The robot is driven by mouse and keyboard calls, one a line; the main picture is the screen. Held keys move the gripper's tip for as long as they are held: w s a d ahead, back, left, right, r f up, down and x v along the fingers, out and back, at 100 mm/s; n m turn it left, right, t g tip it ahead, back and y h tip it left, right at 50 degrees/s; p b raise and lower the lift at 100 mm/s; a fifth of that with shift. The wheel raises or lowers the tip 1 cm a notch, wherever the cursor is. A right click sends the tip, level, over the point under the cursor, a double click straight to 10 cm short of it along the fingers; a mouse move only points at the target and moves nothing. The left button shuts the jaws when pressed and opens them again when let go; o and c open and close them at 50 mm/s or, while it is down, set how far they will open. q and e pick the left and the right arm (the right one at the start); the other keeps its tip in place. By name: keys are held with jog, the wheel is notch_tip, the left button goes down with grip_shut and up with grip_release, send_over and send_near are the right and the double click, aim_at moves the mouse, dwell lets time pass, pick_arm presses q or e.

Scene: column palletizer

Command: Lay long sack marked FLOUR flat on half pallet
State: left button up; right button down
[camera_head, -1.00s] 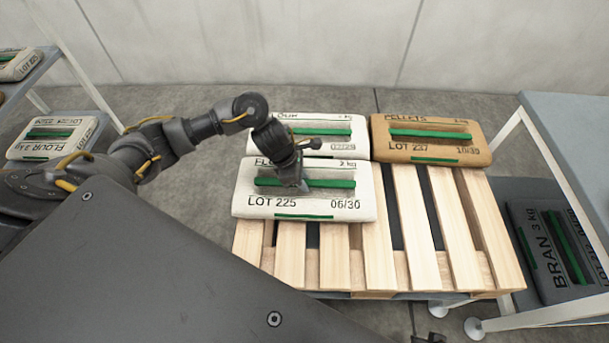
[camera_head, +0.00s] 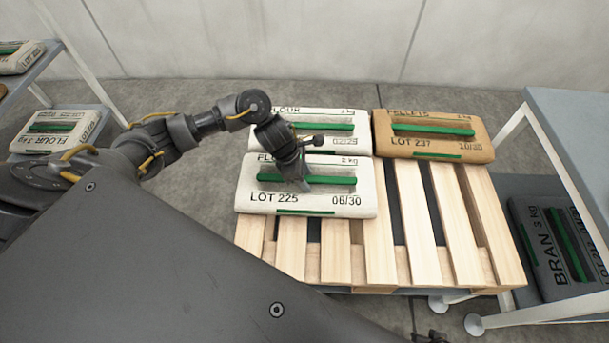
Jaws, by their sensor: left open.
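A white sack marked FLOUR, LOT 225 (camera_head: 305,200), lies flat on the near left part of the wooden half pallet (camera_head: 375,245). Behind it another white FLOUR sack (camera_head: 350,142) lies flat, partly hidden by my arm. A brown PELLETS sack (camera_head: 432,143) lies at the back right of the pallet. My left gripper (camera_head: 304,184) is open over the middle of the front sack, at its green handle strip. Its fingertips are small in view, and I cannot tell whether they touch the strip. My right gripper does not show.
A shelf rack at the left holds a FLOUR sack (camera_head: 57,132) and another sack (camera_head: 18,58). A grey table (camera_head: 575,130) stands at the right, with a dark BRAN sack (camera_head: 560,245) on its lower level. The front and right pallet slats are bare.

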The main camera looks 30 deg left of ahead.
pick_arm(q)
jog(key=shift+r, duration=0.25)
jog(key=p+v, duration=0.2)
jog(key=v, duration=0.9)
jog(key=shift+a+r, duration=0.2)
jog(key=shift+r, duration=0.05)
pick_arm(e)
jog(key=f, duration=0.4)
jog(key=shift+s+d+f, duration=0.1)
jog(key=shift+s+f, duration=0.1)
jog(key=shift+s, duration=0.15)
